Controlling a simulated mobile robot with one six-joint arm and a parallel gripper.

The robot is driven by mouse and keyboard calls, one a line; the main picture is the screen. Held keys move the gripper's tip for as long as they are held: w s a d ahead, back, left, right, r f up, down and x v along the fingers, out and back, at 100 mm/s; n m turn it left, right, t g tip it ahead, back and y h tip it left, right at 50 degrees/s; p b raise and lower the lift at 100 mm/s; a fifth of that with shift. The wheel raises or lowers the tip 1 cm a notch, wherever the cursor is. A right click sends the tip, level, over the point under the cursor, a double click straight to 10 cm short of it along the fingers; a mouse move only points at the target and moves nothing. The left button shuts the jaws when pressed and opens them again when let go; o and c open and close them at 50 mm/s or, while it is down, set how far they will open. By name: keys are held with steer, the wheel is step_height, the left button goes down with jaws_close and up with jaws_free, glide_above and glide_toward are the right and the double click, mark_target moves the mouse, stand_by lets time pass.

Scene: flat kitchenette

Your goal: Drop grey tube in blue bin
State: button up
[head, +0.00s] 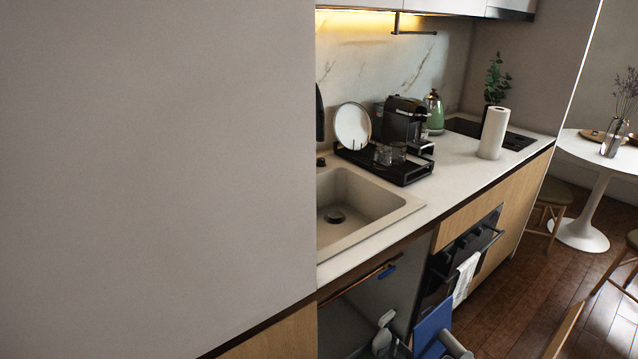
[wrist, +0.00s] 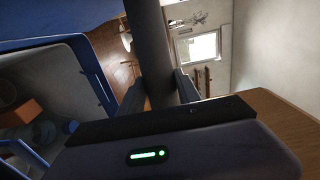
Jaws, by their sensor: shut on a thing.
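My gripper (wrist: 158,92) is shut on the grey tube (wrist: 150,45), a dark cylinder that stands out between the two fingers in the wrist view. A blue-rimmed bin (wrist: 92,68) is at the left of the wrist view, beside the tube and apart from it in the picture. An orange-brown box and other small things are inside it. In the head view, a blue surface (head: 433,328) shows low in the picture, by the open cabinet; I cannot tell whether it is the same bin.
A pale panel (head: 150,170) blocks the head view's left half. The counter holds a sink (head: 365,205), a black rack (head: 400,170) and a paper towel roll (head: 493,133). A white bottle (head: 384,330) stands low in the open cabinet.

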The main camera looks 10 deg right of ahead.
step_height(320, 180, down, 4)
steer(key=shift+r+b, duration=0.25)
steer(key=shift+b, duration=0.9)
steer(key=o, duration=1.4)
steer(key=shift+a, duration=0.1)
steer(key=p+v, duration=0.1)
steer(key=v, duration=1.5)
steer(key=shift+s+a, duration=0.15)
steer(key=shift+a, duration=0.05)
steer(key=shift+s+a, duration=0.25)
steer(key=shift+a, duration=0.1)
